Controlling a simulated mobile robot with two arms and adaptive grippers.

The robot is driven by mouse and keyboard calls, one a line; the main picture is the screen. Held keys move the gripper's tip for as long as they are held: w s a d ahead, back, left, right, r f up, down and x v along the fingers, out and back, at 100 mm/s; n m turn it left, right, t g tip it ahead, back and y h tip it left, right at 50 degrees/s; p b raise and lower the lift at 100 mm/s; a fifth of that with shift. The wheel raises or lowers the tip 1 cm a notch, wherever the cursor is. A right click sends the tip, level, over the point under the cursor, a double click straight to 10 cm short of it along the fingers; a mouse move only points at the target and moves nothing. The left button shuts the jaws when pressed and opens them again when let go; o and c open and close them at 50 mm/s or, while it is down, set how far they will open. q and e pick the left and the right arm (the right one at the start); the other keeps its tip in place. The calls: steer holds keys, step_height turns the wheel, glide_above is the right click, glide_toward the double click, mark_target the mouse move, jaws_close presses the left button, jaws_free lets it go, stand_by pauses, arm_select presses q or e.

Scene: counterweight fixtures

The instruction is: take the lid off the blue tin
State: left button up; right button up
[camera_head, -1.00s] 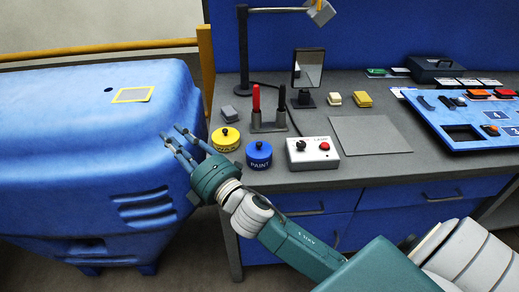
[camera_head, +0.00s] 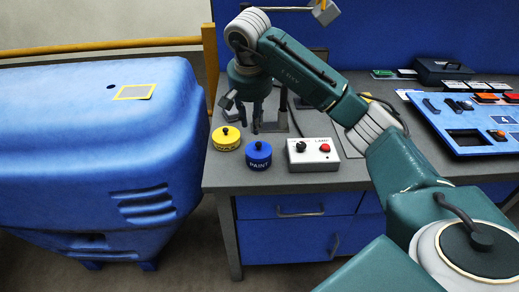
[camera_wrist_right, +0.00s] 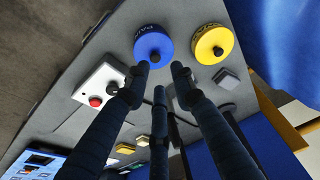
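The blue tin (camera_head: 258,157) stands on the grey bench near its front edge, marked PAINT, with a dark round knob on top. In the right wrist view the blue tin (camera_wrist_right: 153,46) shows beyond the fingertips. Its lid looks on; the seam is too small to make out. My right gripper (camera_head: 252,118) points down over the bench, behind and above the tin in the head view. In the right wrist view its dark fingers (camera_wrist_right: 160,78) are spread with nothing between them, apart from the knob. My left gripper is not in view.
A yellow tin (camera_head: 226,138) stands close left of the blue one. A control box (camera_head: 312,155) with a red button is close right. A small grey block (camera_wrist_right: 226,78) lies behind the yellow tin. My arm hides much of the bench behind. A blue housing (camera_head: 90,160) stands left.

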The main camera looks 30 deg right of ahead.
steer(key=d, duration=0.1)
steer(key=p, duration=0.1)
glide_above(259, 143)
steer(key=s+a, duration=0.1)
steer(key=a, duration=0.1)
steer(key=f, duration=0.4)
steer(key=shift+s+d+f, duration=0.1)
steer(key=shift+d+f, duration=0.1)
steer(key=shift+f, duration=0.15)
steer(key=shift+d+f+p, duration=0.1)
steer(key=shift+f+p, duration=0.35)
steer(key=shift+f, duration=0.1)
steer(key=p+x, duration=0.1)
steer(key=x, duration=0.2)
steer(key=shift+d+f, duration=0.15)
steer(key=shift+f, duration=0.15)
steer(key=shift+d+f, duration=0.15)
steer(key=shift+f, duration=0.25)
steer(key=shift+c, duration=0.3)
jaws_close()
